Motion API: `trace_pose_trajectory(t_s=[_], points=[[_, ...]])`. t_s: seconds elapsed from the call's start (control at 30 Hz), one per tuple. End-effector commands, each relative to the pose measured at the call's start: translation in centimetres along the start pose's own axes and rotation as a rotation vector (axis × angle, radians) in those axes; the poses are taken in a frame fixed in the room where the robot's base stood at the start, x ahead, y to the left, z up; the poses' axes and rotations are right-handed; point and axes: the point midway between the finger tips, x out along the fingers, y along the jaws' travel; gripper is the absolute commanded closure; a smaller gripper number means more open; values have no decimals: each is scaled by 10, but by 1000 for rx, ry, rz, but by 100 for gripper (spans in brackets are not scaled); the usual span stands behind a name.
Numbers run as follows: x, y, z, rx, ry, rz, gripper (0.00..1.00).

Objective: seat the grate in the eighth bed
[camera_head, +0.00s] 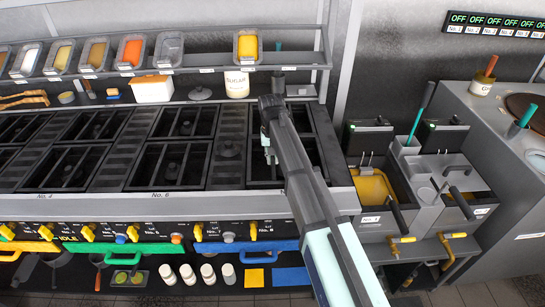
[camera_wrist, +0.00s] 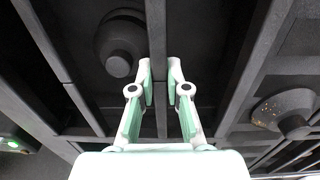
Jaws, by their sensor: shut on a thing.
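My gripper (camera_wrist: 160,72) is shut on a dark bar of the grate (camera_wrist: 156,30), which runs away between its pale green fingers in the wrist view. In the head view my gripper (camera_head: 270,155) points down over the rightmost bed (camera_head: 262,183), behind the knob marked No. 8. My arm covers much of this bed. The grate's bars are as dark as the bed, so I cannot tell whether it lies flat or how its edges meet the bed's rim. Round dark burner caps (camera_wrist: 120,40) show beyond the bars in the wrist view.
Beds No. 6 (camera_head: 162,193) and No. 4 (camera_head: 45,196) lie to the left. A shelf of containers (camera_head: 246,45) runs behind, with a white tub (camera_head: 237,84) below it. Fryers (camera_head: 378,187) stand to the right. Yellow knobs (camera_head: 254,232) line the front.

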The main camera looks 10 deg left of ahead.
Motion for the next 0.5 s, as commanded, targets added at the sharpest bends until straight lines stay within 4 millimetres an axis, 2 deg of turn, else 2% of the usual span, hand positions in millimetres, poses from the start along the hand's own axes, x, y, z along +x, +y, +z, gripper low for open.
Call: trace_pose_trajectory(t_s=[0.5], points=[[9, 0, 0, 0, 1, 1, 100]])
